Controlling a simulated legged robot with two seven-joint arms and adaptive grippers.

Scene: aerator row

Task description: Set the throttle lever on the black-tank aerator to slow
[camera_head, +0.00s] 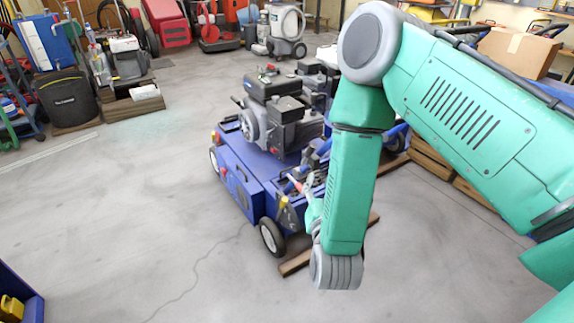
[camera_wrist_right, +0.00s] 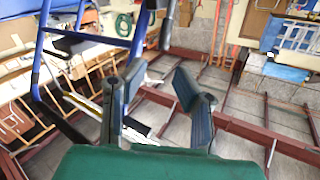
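A blue aerator (camera_head: 240,180) with a dark engine and a black tank (camera_head: 271,85) on top stands in the middle of the head view. Small controls and coloured handles sit along its right side, too small to tell which is the throttle lever. My right arm reaches down in front of it, and my right gripper (camera_head: 309,190) is by that side, partly hidden by the forearm. In the right wrist view the gripper's two dark fingers (camera_wrist_right: 160,88) stand apart, with nothing clearly held between them. A blue tubular frame (camera_wrist_right: 90,40) shows beyond them. My left gripper is out of view.
A second dark engine (camera_head: 318,75) is behind the first, partly hidden by my arm. Wooden boards (camera_head: 296,264) lie by the aerator's wheels. A black bin (camera_head: 68,99) and other equipment line the back left.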

